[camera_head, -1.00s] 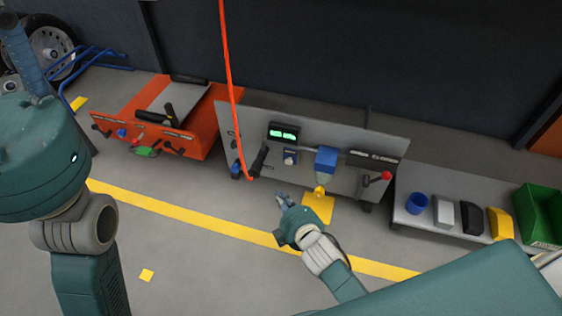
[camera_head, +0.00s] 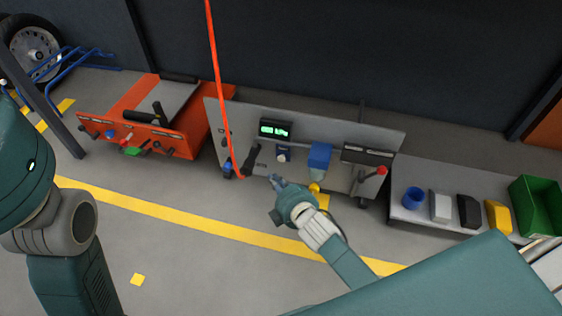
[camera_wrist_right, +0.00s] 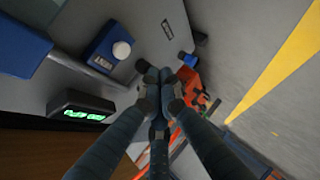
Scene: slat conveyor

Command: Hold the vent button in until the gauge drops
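The gauge is a black box with a lit green display (camera_head: 275,130) on the grey upright panel; its digits are too small to read. It also shows in the right wrist view (camera_wrist_right: 82,110). Below it sits a small blue box (camera_head: 284,149) with a round white button, clearer in the right wrist view (camera_wrist_right: 122,50). My right gripper (camera_head: 274,181) is in front of the panel, below and slightly left of the button. Its fingers (camera_wrist_right: 160,74) are together and empty, apart from the button. My left arm shows at the left edge, its gripper out of frame.
A larger blue box (camera_head: 320,157) is right of the button, and a red-knobbed lever (camera_head: 381,171) is farther right. An orange hose (camera_head: 217,75) hangs before the panel's left part. An orange cart (camera_head: 185,145) stands left; a low bench with a blue cup (camera_head: 413,197) stands right.

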